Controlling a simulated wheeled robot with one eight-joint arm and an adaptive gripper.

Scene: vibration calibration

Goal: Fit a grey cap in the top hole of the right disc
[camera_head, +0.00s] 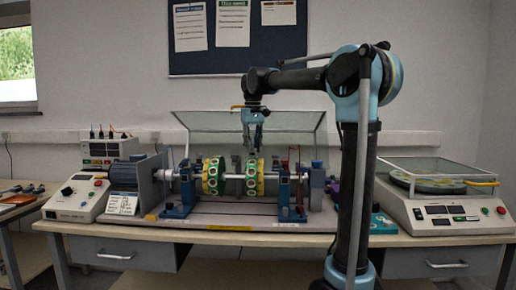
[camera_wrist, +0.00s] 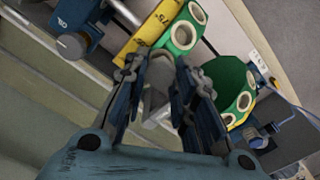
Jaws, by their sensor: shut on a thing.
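The right disc (camera_head: 255,178), green and yellow, is on the horizontal shaft of the bench rig in the head view. My gripper (camera_head: 253,145) points down just above it. In the wrist view my gripper (camera_wrist: 160,76) is shut on a grey cap (camera_wrist: 158,88), which sits between the two fingers. Beyond the fingertips, green rims with pale-ringed round holes show, one at the top (camera_wrist: 185,30) and one at the right (camera_wrist: 236,90). I cannot tell which of these belongs to which disc. The cap is too small to make out in the head view.
The left disc (camera_head: 212,176) is on the same shaft. Blue bearing stands (camera_head: 286,195) flank the discs. A raised clear cover (camera_head: 300,122) stands behind the rig. A balance-like machine with a glass lid (camera_head: 442,205) is at the right, and instrument boxes (camera_head: 77,198) are at the left.

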